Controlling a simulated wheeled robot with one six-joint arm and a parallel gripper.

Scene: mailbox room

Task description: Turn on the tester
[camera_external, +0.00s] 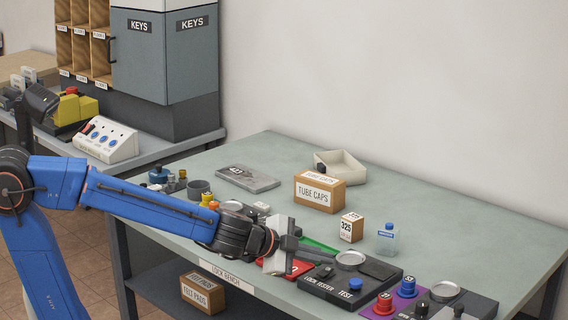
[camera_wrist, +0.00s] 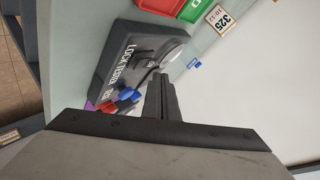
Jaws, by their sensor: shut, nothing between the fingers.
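The lock tester (camera_external: 318,289) is a dark flat box on the front part of the bench, marked "LOCK TESTER" and "TEST". It carries a round metal dish (camera_external: 351,259), a blue button (camera_external: 355,284) beside the word TEST, and a small black part near its left end. In the wrist view the tester (camera_wrist: 116,55) lies beyond and left of the fingers, with the blue button (camera_wrist: 126,97) left of them. My gripper (camera_external: 322,256) is shut and empty, over the tester's far left part. It also shows in the wrist view (camera_wrist: 160,80). I cannot tell whether the fingertips touch the tester.
Red and green trays (camera_external: 300,266) lie left of the tester. A purple pad (camera_external: 404,292) with a red piece (camera_external: 384,303) is to its right. A small box "325" (camera_external: 351,227), a bottle (camera_external: 388,239) and a "TUBE CAPS" box (camera_external: 319,192) stand behind. The bench's back right is clear.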

